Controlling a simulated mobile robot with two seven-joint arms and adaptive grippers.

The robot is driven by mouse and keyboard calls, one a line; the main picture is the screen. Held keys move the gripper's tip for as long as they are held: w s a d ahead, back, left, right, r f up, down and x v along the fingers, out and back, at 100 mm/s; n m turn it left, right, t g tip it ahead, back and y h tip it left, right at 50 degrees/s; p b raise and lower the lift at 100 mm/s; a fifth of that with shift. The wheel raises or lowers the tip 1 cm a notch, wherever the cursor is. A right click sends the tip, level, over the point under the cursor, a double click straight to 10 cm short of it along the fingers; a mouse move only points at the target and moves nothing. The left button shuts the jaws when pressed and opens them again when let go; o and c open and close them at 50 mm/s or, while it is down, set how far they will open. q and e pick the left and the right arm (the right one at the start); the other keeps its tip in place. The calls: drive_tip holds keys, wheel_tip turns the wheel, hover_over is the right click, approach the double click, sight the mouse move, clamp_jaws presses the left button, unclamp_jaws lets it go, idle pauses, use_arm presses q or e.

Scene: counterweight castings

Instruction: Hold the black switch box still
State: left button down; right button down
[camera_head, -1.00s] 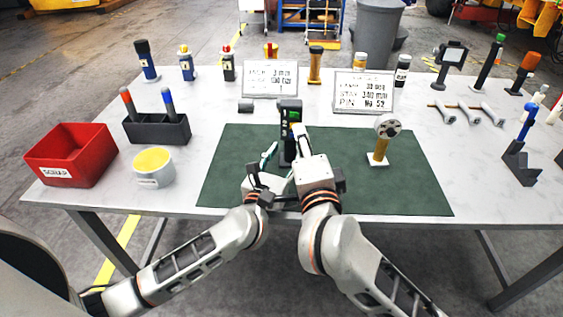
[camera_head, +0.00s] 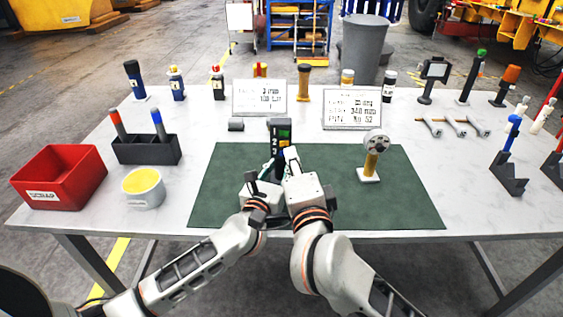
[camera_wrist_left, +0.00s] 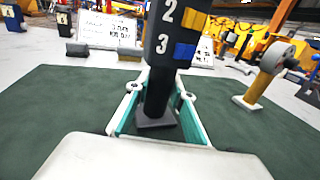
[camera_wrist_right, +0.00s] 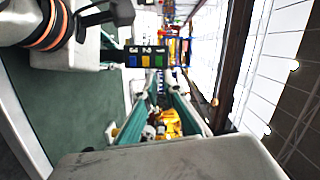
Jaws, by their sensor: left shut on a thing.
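The black switch box (camera_head: 275,138) stands upright on the green mat (camera_head: 400,195), with numbers and coloured buttons on its face. In the left wrist view its post (camera_wrist_left: 160,95) rises from a small foot between the fingers. My left gripper (camera_wrist_left: 158,90) is shut on the lower post, below the buttons. My right gripper (camera_wrist_right: 160,90) is open and empty, just in front of the box; in the right wrist view the box's button face (camera_wrist_right: 146,58) shows sideways beyond its fingertips. In the head view the grippers hide the box's lower part.
A round-headed gauge on a yellow handle (camera_head: 371,165) stands right on the mat. A red scrap bin (camera_head: 60,177), a pen holder (camera_head: 147,150) and a yellow-topped cup (camera_head: 143,188) are left. Two sign plates (camera_head: 352,109) stand behind the box.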

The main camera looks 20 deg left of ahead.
drive_tip(key=s+d+r+n+t+y, duration=0.25)
drive_tip(key=r+n+t, duration=0.25)
drive_tip(key=r, duration=0.8)
drive_tip(key=s+a+r+n+g+y, duration=0.2)
drive_tip(key=s+n+g+y, duration=0.3)
drive_tip(key=n, duration=0.4)
drive_tip(key=s+a+r+n+g+y, duration=0.25)
drive_tip(key=s+n+y, duration=0.35)
drive_tip(key=n+y, duration=0.3)
drive_tip(key=a+f+n+g+h, duration=0.4)
drive_tip(key=f+n, duration=0.7)
drive_tip(key=n, duration=0.1)
drive_tip(key=w+d+f+n+t+h, duration=0.1)
drive_tip(key=w+d+f+t+h, duration=0.4)
drive_tip(key=w+d+f+h, duration=0.2)
drive_tip(key=shift+w+d+f+h, duration=0.4)
drive_tip(key=shift+w+d+h, duration=0.25)
drive_tip(key=shift+w+h, duration=0.45)
drive_tip(key=shift+w, duration=0.1)
